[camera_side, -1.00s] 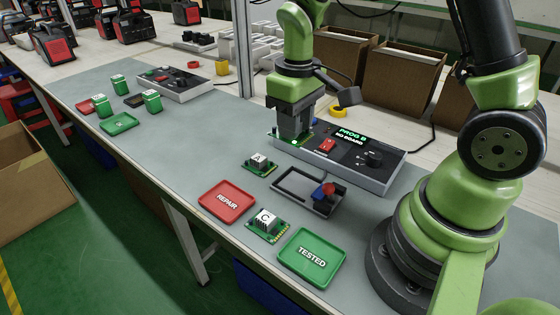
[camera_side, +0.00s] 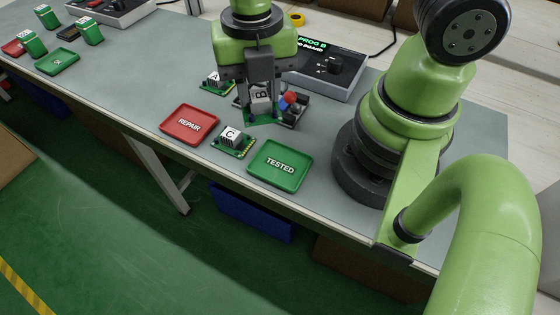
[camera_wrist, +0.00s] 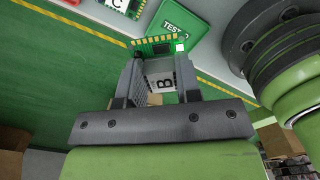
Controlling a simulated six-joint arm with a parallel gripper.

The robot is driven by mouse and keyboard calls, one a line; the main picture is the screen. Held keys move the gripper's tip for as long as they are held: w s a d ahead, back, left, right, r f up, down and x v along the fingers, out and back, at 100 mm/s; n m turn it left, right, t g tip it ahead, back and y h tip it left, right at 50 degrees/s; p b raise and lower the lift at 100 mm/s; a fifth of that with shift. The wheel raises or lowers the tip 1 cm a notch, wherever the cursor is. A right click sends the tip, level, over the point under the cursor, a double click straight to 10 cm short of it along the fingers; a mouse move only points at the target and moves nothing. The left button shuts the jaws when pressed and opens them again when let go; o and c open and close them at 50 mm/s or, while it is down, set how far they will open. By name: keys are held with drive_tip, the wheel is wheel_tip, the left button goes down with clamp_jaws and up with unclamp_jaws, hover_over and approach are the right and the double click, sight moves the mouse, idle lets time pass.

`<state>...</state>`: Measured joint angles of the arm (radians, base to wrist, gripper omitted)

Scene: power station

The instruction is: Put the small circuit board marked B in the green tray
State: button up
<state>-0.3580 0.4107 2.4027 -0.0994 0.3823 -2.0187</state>
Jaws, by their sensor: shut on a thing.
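My gripper (camera_side: 261,103) is shut on the small circuit board marked B (camera_side: 262,93), gripping its white block. In the wrist view board B (camera_wrist: 158,46) shows its green edge with gold contacts between the fingers (camera_wrist: 160,75). The board is held above the bench, between me and the dark fixture. The green tray marked TESTED (camera_side: 279,166) lies flat and empty at the front right of the gripper. It also shows partly in the wrist view (camera_wrist: 180,22).
Board C (camera_side: 234,141) lies between the red REPAIR tray (camera_side: 190,124) and the green tray. Board A (camera_side: 215,81) lies behind. A dark fixture (camera_side: 292,112) with red and blue parts sits beside the gripper. The programmer box (camera_side: 330,73) stands behind.

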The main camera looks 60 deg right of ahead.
sight(276, 116)
drive_tip(key=n, duration=0.1)
drive_tip(key=s+n, duration=0.1)
drive_tip(key=n, duration=0.1)
drive_tip(key=s+n, duration=0.1)
drive_tip(key=n, duration=0.1)
drive_tip(key=shift+a+f, duration=0.4)
drive_tip(key=n, duration=0.1)
drive_tip(key=s+n, duration=0.1)
drive_tip(key=n, duration=0.2)
drive_tip(key=shift+s+a+f, duration=0.2)
drive_tip(key=shift+a+f, duration=0.05)
drive_tip(key=shift+s+f+n, duration=0.1)
drive_tip(key=shift+f+n, duration=0.2)
drive_tip(key=shift+n, duration=0.1)
drive_tip(key=shift+f, duration=4.7)
drive_tip(key=shift+f, duration=0.1)
drive_tip(key=o, duration=0.9)
